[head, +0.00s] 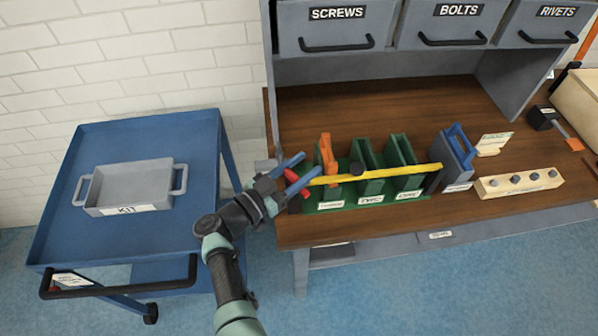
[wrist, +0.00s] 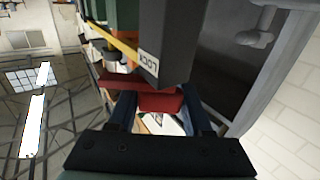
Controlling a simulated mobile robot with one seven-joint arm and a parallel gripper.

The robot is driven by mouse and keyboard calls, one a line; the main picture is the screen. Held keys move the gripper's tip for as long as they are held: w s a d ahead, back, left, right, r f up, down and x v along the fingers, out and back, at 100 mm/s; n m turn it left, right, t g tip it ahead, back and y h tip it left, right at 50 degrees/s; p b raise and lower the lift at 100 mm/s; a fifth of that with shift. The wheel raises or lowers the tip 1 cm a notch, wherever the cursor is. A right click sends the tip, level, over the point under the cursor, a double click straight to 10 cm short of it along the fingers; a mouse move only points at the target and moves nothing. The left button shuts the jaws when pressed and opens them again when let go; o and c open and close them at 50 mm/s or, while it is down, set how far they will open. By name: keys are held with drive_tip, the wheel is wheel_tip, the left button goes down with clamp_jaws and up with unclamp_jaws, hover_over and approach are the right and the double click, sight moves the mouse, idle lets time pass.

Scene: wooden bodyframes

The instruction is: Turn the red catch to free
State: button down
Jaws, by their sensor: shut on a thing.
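The red catch (head: 291,175) is at the left end of the green rack (head: 385,194), by the end of a yellow bar (head: 400,173) that runs across the rack's front. My gripper (head: 294,174) reaches it from the left, with its blue fingers on either side. In the wrist view the red catch (wrist: 158,102) sits between the two fingertips of my gripper (wrist: 158,112), and the jaws are shut on it. A dark block (wrist: 165,45) just beyond it carries a label that reads LOCK. My fingers partly hide the catch in the head view.
An orange piece (head: 327,152) stands in the rack's left slot. A blue-handled grey holder (head: 453,157) and a pale peg block (head: 520,183) stand to the right. Labelled drawers (head: 338,27) hang above. A blue cart (head: 85,225) with a grey KIT tray (head: 128,183) is at left.

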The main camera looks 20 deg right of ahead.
drive_tip(key=m+g+b, duration=0.1)
drive_tip(key=g+b, duration=0.1)
drive_tip(key=b, duration=0.1)
drive_tip(key=m+g+b, duration=0.2)
drive_tip(key=g+b, duration=0.1)
drive_tip(key=s+m+g+b, duration=0.1)
drive_tip(key=g+b, duration=0.1)
drive_tip(key=b, duration=0.2)
drive_tip(key=shift+s+d+f+m+h, duration=0.1)
drive_tip(key=shift+d+f+m+h, duration=0.05)
drive_tip(key=shift+f+m+h, duration=0.25)
drive_tip(key=g+b, duration=0.1)
drive_tip(key=b, duration=0.1)
drive_tip(key=m+g+b, duration=0.1)
drive_tip(key=b, duration=0.2)
drive_tip(key=shift+s+r+m+g, duration=0.2)
drive_tip(key=shift+m+g, duration=0.1)
drive_tip(key=shift+s+r+g+y+b, duration=0.15)
drive_tip(key=shift+g+y+b, duration=0.15)
drive_tip(key=shift+g+b, duration=0.3)
drive_tip(key=shift+r+m, duration=0.15)
drive_tip(key=shift+m, duration=0.15)
drive_tip(key=shift+c, duration=1.6)
unclamp_jaws()
drive_tip(key=shift+a, duration=0.2)
